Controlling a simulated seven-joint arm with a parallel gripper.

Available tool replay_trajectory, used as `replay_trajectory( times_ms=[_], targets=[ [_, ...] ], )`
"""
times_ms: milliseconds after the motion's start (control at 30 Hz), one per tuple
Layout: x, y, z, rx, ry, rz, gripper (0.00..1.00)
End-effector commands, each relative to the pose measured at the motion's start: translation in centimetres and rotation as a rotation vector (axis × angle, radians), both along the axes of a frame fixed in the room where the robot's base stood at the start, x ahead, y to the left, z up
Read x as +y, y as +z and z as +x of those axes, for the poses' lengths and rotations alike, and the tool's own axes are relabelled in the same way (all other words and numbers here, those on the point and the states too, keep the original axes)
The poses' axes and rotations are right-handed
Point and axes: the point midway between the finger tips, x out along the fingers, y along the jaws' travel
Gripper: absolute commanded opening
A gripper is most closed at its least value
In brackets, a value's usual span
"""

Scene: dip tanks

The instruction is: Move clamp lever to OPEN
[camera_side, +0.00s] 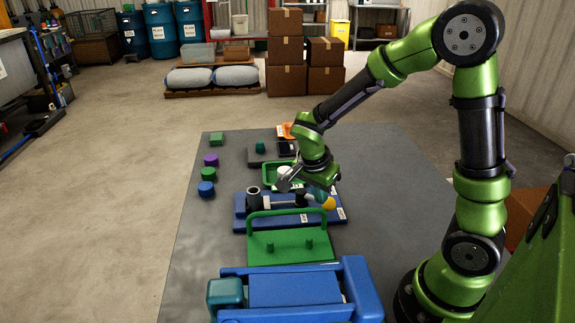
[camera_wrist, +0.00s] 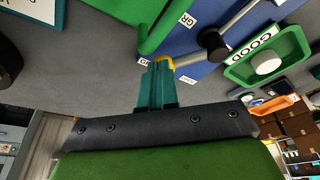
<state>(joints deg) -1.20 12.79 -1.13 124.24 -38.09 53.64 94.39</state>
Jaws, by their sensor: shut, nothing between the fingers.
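White labels on the base are partly hidden or unreadable.
A green plate with a raised handle (camera_side: 290,246) stands close in front of the base. Behind it is a green tray marked GOOD (camera_wrist: 263,43) holding a white round piece (camera_wrist: 265,62). A black upright cylinder (camera_side: 254,200) stands left. Several coloured pieces lie at the mat's left edge.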

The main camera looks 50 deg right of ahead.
Motion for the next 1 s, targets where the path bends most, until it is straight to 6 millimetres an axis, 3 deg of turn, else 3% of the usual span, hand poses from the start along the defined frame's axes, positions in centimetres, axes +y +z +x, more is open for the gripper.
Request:
replay_trajectory(
  times_ms=[100,267,1000],
  targets=[
    [-0.5,-1.5,-0.1,0.003,-0.001,-0.001,0.00],
    [-0.7,-2.4,0.0,0.001,0.000,0.000,0.00],
    [-1.2,-2.4,-0.1,-0.002,0.062,0.000,0.00]
  ],
)
